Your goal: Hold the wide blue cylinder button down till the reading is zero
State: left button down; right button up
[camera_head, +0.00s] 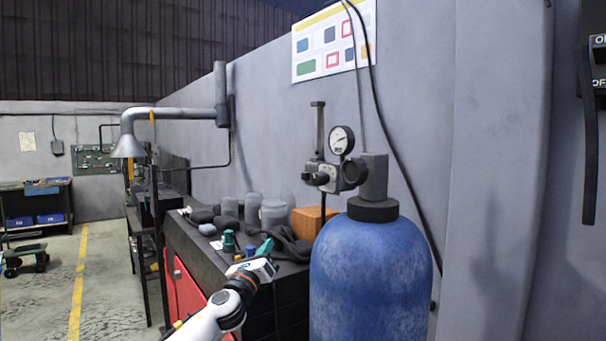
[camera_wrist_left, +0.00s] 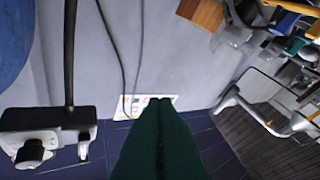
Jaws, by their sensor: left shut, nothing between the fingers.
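The wide blue cylinder (camera_head: 370,275) stands upright at the bench's right end, with a dark collar and grey cap on top. Beside the cap is a grey valve block (camera_head: 350,176) with a dark round knob or button (camera_head: 320,178) on its left. A white dial gauge (camera_head: 341,140) sits above it; its reading is too small to tell. The left wrist view shows the cylinder's edge (camera_wrist_left: 10,40) and a grey block (camera_wrist_left: 48,125) with a black knob (camera_wrist_left: 33,152). My left gripper (camera_head: 268,243), with green fingers, is shut and empty, left of the cylinder and below the valve block.
A dark bench (camera_head: 200,245) with red front holds grey containers (camera_head: 273,213), an orange-brown block (camera_head: 308,222) and small green and blue items. A black cable (camera_head: 390,130) hangs on the wall behind the cylinder. Open floor lies at the left.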

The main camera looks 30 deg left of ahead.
aim_at(302, 173)
pick_arm(q)
jog(key=s+d+r+m+t, duration=0.1)
jog(key=s+r+m+t, duration=0.1)
jog(key=r, duration=0.6)
jog(key=s+d+r+m+t+h, duration=0.1)
jog(key=s+r+m, duration=0.2)
jog(key=r, duration=0.5)
jog(key=shift+s+r+m+t+p, duration=0.15)
jog(key=shift+r+m+t+p, duration=0.1)
jog(key=shift+m+t+p, duration=0.2)
jog(key=shift+d, duration=0.15)
jog(key=w+d, duration=0.3)
jog(key=w, duration=0.5)
jog(key=shift+w+d, duration=0.15)
dwell(0.8)
jog(key=shift+w+d, duration=0.2)
jog(key=shift+w, duration=0.15)
jog(key=shift+w+d+b, duration=0.15)
jog(key=shift+w+b, duration=0.3)
dwell(2.1)
